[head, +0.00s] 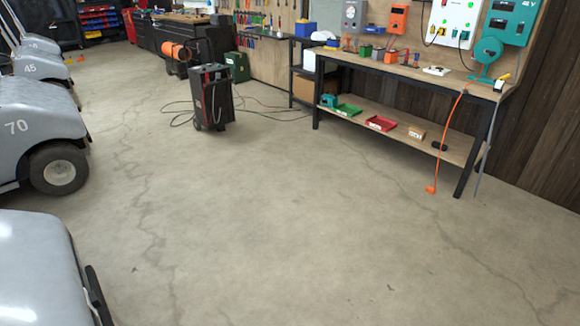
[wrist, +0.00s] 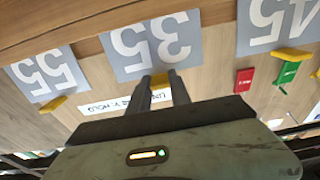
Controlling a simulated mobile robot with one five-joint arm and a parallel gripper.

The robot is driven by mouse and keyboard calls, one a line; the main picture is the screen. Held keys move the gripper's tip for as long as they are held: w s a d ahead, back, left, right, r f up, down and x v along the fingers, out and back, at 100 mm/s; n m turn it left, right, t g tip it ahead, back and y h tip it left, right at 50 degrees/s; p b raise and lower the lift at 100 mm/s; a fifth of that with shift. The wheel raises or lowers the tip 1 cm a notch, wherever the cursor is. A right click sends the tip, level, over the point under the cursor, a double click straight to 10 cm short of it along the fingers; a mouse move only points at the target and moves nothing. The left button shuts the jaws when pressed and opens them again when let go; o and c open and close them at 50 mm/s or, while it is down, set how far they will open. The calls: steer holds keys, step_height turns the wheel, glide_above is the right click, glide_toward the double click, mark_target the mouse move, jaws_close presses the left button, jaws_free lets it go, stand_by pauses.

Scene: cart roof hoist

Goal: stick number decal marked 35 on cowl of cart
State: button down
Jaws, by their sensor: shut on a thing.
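The decal marked 35 (wrist: 152,47) is a grey sheet with white digits, upside down in the wrist view, against a wooden surface. My gripper (wrist: 161,82) is at the edge of this sheet, shut on it near a yellow tab (wrist: 175,79); the exact contact is partly hidden by the fingers. Decals marked 55 (wrist: 48,76) and 45 (wrist: 280,24) are on either side. In the head view, a grey cart cowl (head: 32,268) fills the lower left corner; no number shows on its visible part. My gripper is not in the head view.
Carts marked 70 (head: 30,115) and 45 (head: 35,68) stand at the left. A black wheeled machine (head: 211,95) with cables on the floor stands ahead. A workbench (head: 400,72) lines the right wall, with an orange cord hanging down. The middle floor is clear.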

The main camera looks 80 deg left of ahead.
steer(key=shift+r+p, duration=1.8)
steer(key=shift+s+a+r+p, duration=0.45)
steer(key=shift+a+r+p, duration=0.15)
steer(key=shift+r+p, duration=0.05)
steer(key=shift+s+a+r+p, duration=0.45)
steer(key=shift+a+r+p, duration=0.15)
